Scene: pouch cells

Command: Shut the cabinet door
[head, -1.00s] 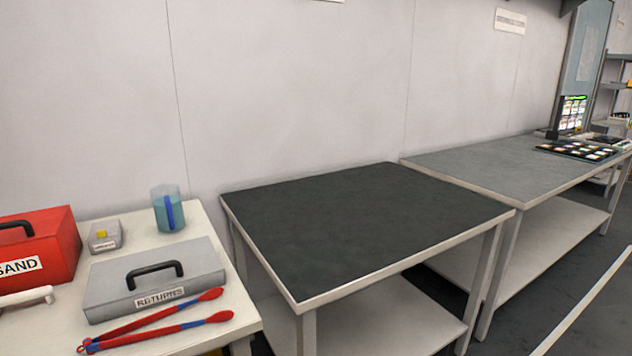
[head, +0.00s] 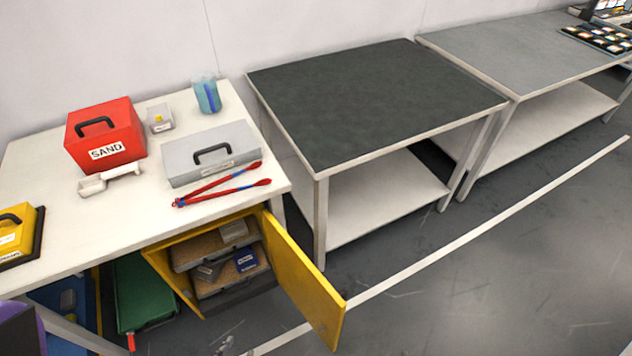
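The yellow cabinet (head: 172,272) stands under the white table at the left. Its yellow door (head: 305,283) hangs open, swung out to the right past the table's front edge. Inside the cabinet are shelves with several items, among them a dark blue box (head: 246,260) and a grey box (head: 234,231). Neither of my grippers is in the head view.
The white table (head: 110,220) carries a red SAND box (head: 105,137), a grey RETURNS case (head: 211,153), red-and-blue tongs (head: 222,188) and a beaker (head: 207,96). A green case (head: 143,292) lies left of the cabinet. Floor right of the door is clear.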

